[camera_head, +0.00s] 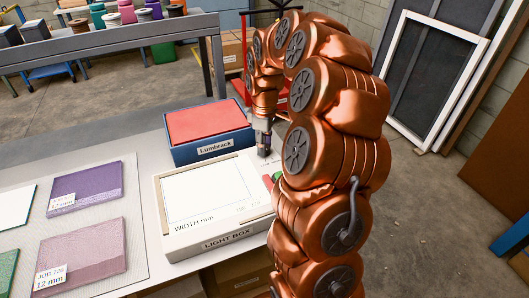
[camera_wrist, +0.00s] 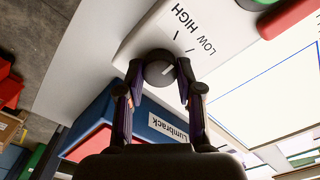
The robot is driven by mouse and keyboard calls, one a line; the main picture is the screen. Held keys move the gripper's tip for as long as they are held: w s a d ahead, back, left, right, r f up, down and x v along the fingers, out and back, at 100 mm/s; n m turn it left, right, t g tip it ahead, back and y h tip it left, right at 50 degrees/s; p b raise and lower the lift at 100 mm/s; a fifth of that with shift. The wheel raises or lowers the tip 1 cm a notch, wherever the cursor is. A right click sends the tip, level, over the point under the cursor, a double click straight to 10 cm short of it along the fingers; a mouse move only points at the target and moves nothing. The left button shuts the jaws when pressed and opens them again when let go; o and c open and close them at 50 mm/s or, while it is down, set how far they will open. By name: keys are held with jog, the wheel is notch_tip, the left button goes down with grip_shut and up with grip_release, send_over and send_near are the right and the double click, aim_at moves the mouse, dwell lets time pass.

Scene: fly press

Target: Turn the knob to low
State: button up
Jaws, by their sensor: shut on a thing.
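The dark round knob (camera_wrist: 158,69) sits on a pale panel (camera_wrist: 150,38) printed LOW and HIGH with short tick marks in the wrist view. A light mark shows on the knob, but I cannot tell surely which setting it points to. My gripper (camera_wrist: 160,78) has one finger on each side of the knob and is shut on it. In the head view my gripper (camera_head: 264,147) reaches down at the right end of the light box (camera_head: 205,243). The knob is not clear there.
The blue Lumbrack box (camera_head: 212,147) with a red top stands close behind the light box. It is also near my fingers in the wrist view (camera_wrist: 165,122). Red and green pieces lie beside the panel. Coloured sample panels (camera_head: 85,188) lie at left.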

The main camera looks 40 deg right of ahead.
jog(key=m+b, duration=0.3)
jog(key=shift+f+m, duration=0.2)
jog(key=shift+m, duration=0.1)
jog(key=shift+r+m+b, duration=0.2)
jog(key=shift+m+b, duration=0.8)
jog(key=shift+m, duration=0.4)
jog(key=o, duration=1.2)
jog(key=shift+c, duration=0.2)
notch_tip(320, 180, up, 12)
jog(key=shift+d, duration=0.1)
